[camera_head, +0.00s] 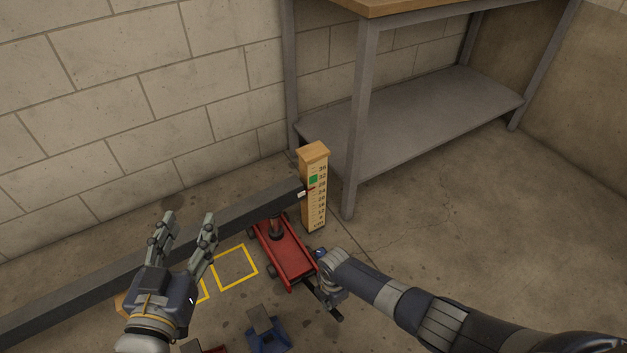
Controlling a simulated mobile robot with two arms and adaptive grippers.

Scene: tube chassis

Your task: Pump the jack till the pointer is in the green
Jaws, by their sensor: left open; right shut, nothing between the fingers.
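A red floor jack (284,252) stands on the concrete floor, its round dark saddle (276,229) under a long dark beam (225,214). A wooden post (314,205) with a numbered scale stands by the beam's end. My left gripper (187,228) is open and empty, in front of the beam.
A blue stand (268,334) and part of a red one (205,349) are at the bottom edge. Yellow squares (234,267) are marked on the floor left of the jack. A metal-legged workbench (430,120) stands behind. The floor at right is clear.

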